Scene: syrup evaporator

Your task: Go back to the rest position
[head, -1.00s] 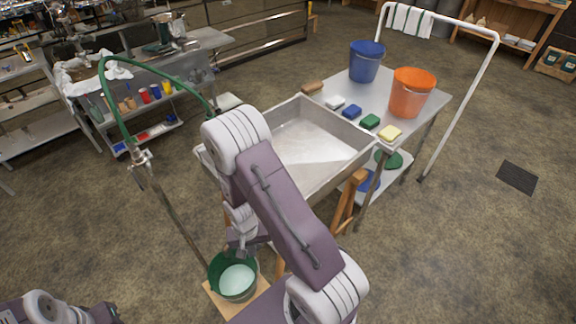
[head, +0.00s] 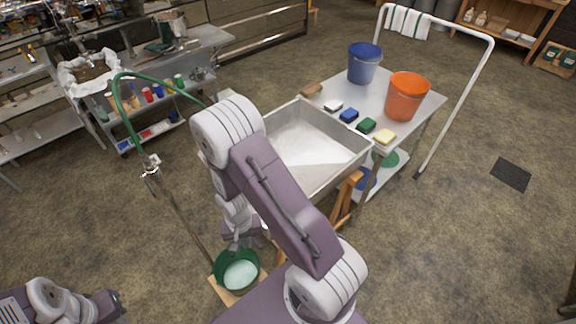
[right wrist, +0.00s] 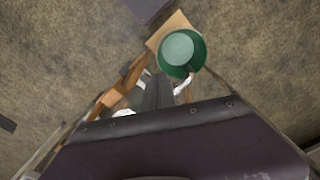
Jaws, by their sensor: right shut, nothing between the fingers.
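My right arm reaches across the middle of the head view, in front of the steel evaporator pan. My right gripper (head: 240,244) is low beside the pan, just above or beside the far rim of the green bucket (head: 219,272). The arm partly hides it. In the right wrist view its dark fingers (right wrist: 158,92) are shut and empty, with the green bucket (right wrist: 201,58) beyond them. The bucket holds pale liquid and stands on a wooden board. Part of my left arm shows at the bottom left of the head view; its gripper is out of view.
The steel pan (head: 362,158) stands on a wooden frame. A metal table (head: 427,108) with blue and orange buckets and several sponges adjoins it. A green hose (head: 122,98) runs to an upright pipe left of my right arm. Floor at the right is open.

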